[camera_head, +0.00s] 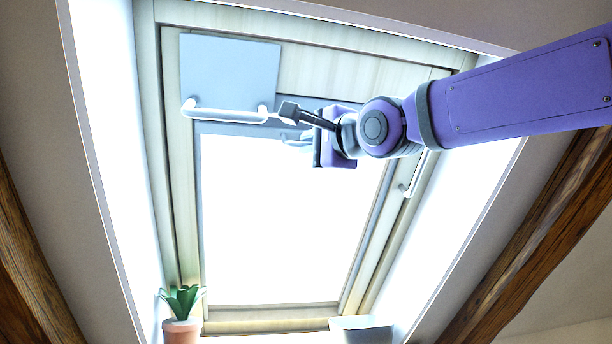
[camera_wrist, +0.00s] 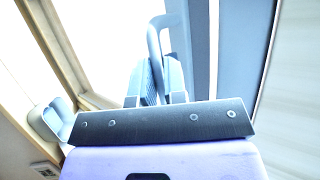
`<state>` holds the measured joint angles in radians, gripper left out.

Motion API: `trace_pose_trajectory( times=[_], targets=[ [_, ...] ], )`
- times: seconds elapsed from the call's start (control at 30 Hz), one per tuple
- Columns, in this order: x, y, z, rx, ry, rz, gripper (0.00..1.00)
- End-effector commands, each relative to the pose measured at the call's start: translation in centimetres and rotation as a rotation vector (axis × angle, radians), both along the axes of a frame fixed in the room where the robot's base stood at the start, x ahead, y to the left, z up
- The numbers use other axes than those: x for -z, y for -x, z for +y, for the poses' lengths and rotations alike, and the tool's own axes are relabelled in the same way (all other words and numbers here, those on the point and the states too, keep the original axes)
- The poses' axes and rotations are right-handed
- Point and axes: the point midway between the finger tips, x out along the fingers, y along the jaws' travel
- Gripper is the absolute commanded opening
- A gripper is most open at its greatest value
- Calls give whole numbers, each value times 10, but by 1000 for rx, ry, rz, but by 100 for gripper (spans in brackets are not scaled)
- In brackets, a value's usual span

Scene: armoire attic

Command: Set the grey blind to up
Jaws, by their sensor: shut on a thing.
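My gripper (camera_head: 298,138) is at the upper part of the bright roof window, reaching in from the right. In the wrist view its two fingers (camera_wrist: 160,84) close on a pale, rounded handle (camera_wrist: 154,40), whose loop sticks up beyond the fingertips. The handle's gripped part is hidden by the fingers. A blue-grey panel (camera_head: 230,70), probably the grey blind, hangs at the window's upper left. A white bar handle (camera_head: 225,114) crosses its lower edge, left of my gripper. I cannot tell for sure which part the gripped handle belongs to.
The wooden window frame (camera_head: 175,190) surrounds the bright pane. Another white handle (camera_head: 413,178) is on the right side of the frame. A potted plant (camera_head: 182,305) and a pale box (camera_head: 360,330) stand at the bottom. Wooden beams (camera_head: 555,235) flank the recess.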

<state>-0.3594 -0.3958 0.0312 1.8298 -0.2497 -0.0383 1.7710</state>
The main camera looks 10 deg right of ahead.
Motion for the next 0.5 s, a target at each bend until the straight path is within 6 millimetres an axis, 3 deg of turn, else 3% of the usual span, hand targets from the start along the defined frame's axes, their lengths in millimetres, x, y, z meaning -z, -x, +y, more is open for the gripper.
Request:
trace_pose_trajectory(
  times=[0.2, 0.5],
  targets=[
    [-15, 14, 0, 1, -1, -2, 0],
    [-18, 17, 0, 1, -2, -5, 0]
  ],
)
